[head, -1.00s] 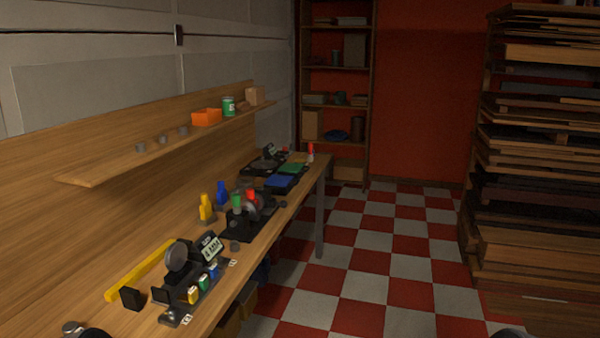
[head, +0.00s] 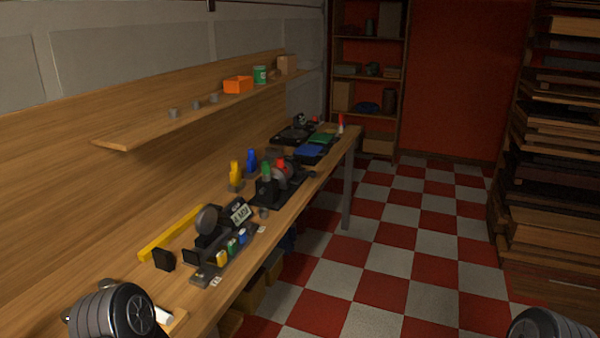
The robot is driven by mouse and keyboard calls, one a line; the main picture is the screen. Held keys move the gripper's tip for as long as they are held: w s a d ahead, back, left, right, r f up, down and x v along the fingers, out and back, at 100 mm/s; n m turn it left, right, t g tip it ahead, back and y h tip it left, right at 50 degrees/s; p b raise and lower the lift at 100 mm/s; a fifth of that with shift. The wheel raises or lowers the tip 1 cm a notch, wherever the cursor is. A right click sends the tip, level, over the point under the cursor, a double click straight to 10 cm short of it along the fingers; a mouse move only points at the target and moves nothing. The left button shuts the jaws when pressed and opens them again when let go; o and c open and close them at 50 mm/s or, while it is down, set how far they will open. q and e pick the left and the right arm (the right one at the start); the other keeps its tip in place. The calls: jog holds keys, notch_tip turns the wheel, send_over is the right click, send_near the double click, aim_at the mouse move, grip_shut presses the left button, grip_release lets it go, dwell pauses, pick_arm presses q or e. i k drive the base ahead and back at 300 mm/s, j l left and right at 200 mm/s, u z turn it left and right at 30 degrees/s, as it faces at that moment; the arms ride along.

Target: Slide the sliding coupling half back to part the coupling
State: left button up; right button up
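The coupling and its sliding half are too small and dark for me to tell apart from the other parts on the bench. One dark assembly (head: 283,187) with a round grey part and red and green tops stands mid-bench. Nearer, another dark assembly (head: 222,240) carries a grey disc, a small display and several coloured pieces. Dark rounded parts of my arms show at the bottom left and bottom right corners. Neither gripper's fingers can be seen.
The wooden bench (head: 115,265) runs along the left wall under a shelf (head: 150,130). A yellow bar (head: 172,232), a black block (head: 163,260) and yellow and blue bottles stand on it. Stacked boards (head: 565,170) rise at the right. The checkered floor (head: 400,240) between is clear.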

aim_at(295, 174)
jog(key=i+l+z, duration=0.3)
jog(key=i, duration=0.8)
jog(key=i+z, duration=0.3)
jog(key=i, duration=0.75)
